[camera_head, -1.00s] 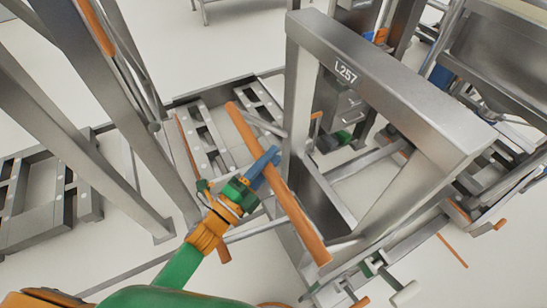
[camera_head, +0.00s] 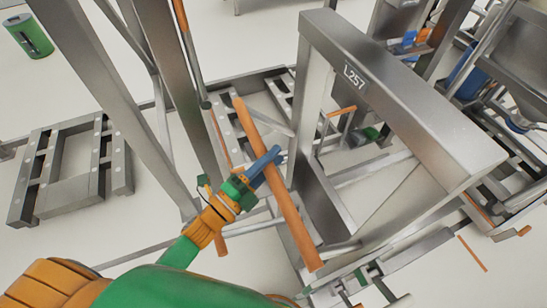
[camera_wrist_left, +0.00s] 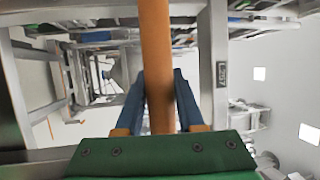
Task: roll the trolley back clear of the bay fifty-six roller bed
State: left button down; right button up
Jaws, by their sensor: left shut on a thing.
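The trolley's orange handle bar (camera_head: 290,222) runs slantwise across the middle of the head view, beside a grey steel arch marked L257 (camera_head: 405,90). My left gripper (camera_head: 268,163) has its blue fingers closed around this bar. In the left wrist view the bar (camera_wrist_left: 155,60) stands upright between both fingers (camera_wrist_left: 155,100), and the L257 label shows to its right. The arch looks to be part of the trolley, but its joint with the bar is partly hidden. I cannot tell which of the grey frames is the bay fifty-six roller bed. My right gripper is not clearly seen.
A low slotted grey frame (camera_head: 70,168) lies on the floor at the left. Tall grey posts (camera_head: 115,95) rise just left of my left arm. Other steel frames crowd the right. A green cylinder (camera_head: 30,36) stands at the far left. Pale floor is open at the back.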

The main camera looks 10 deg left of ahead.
pick_arm(q)
jog(key=shift+w+d+r, duration=0.3)
jog(key=shift+r, duration=0.15)
jog(key=c, duration=0.5)
grip_release()
jog(key=shift+s+a+f, duration=0.25)
jog(key=shift+f, duration=0.15)
jog(key=b+v, duration=0.2)
jog(key=v, duration=0.4)
jog(key=shift+s+a+r, duration=0.1)
jog(key=shift+s+a, duration=0.05)
jog(key=shift+s, duration=0.05)
